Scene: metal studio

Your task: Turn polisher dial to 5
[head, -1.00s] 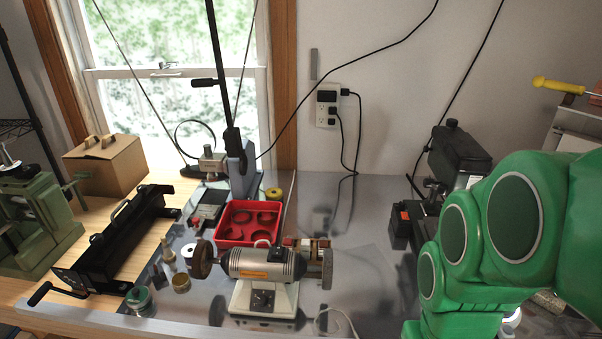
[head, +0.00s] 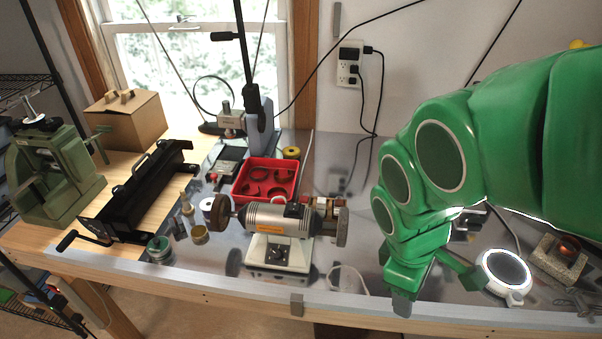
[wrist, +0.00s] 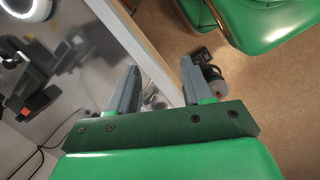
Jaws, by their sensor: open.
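The bench polisher (head: 270,218) has a silver motor body with a dark wheel at each end and a pale base. It stands on the metal-topped bench, left of my arm in the head view. Its dark dial (head: 277,251) is on the front of the base; the setting is too small to read. My gripper (head: 432,285) is right of the polisher and apart from it, near the bench's front edge. In the wrist view the two grey fingers (wrist: 158,85) are apart, with nothing held between them. I cannot make out the dial in the wrist view.
A red tray (head: 266,180) sits behind the polisher, small jars (head: 199,235) to its left. A white-ringed lamp (head: 505,272) stands right of my gripper. A pale cable (head: 347,281) lies between polisher and gripper. The bench's front edge (head: 230,284) is close by.

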